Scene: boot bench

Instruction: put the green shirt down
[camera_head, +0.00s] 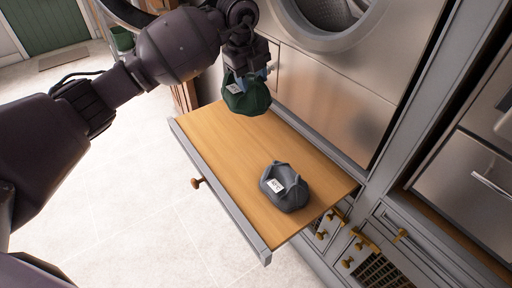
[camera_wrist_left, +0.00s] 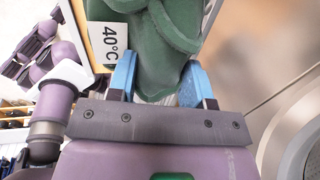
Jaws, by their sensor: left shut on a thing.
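The green shirt (camera_head: 246,97) is a dark green bundle with a white tag, at the far end of a pull-out wooden shelf (camera_head: 225,145). My left gripper (camera_head: 249,74) is above it, pointing down, shut on its top. In the left wrist view the green shirt (camera_wrist_left: 158,50) sits between the blue fingertips (camera_wrist_left: 160,82), and its tag reads 40°C. The shirt hangs over or just above the shelf; I cannot tell if it touches. My right gripper is not in view.
A grey folded garment (camera_head: 285,187) with a white tag lies on the shelf's near right part. The middle of the shelf is clear. A front-loading washing machine (camera_head: 335,95) stands behind the shelf. Drawers with brass knobs (camera_head: 359,245) are at lower right.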

